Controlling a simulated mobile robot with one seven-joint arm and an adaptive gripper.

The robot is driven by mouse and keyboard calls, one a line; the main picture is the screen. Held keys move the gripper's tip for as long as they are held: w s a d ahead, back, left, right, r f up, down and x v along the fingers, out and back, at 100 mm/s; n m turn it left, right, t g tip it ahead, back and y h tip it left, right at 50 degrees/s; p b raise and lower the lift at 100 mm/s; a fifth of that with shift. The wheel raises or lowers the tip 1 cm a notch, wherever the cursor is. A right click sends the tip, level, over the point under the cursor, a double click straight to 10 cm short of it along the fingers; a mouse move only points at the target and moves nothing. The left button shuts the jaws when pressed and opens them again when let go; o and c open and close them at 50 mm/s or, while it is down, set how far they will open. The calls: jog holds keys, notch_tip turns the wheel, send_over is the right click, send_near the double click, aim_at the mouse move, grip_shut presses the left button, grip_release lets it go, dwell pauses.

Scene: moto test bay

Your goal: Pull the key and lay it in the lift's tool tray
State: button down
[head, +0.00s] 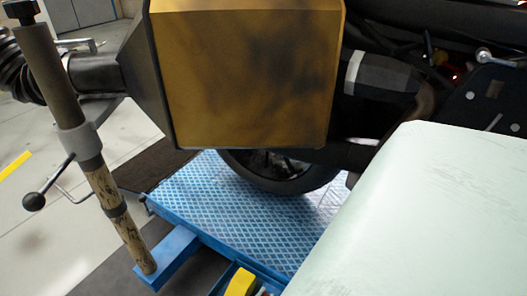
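The lift shows as a blue diamond-plate platform (225,205) in the lower middle. A dark motorcycle wheel (280,172) rests on or just above it, partly hidden. A large gold-brown box-shaped body (245,75) with dark edges hides much of the upper middle. My gripper is not in view.
A worn brown post (95,180) with a clamp and a black-knobbed lever (33,201) stands at left. A pale, scuffed surface (430,220) covers the lower right. A yellow part (240,282) shows at the bottom. Grey floor (40,245) lies open at left.

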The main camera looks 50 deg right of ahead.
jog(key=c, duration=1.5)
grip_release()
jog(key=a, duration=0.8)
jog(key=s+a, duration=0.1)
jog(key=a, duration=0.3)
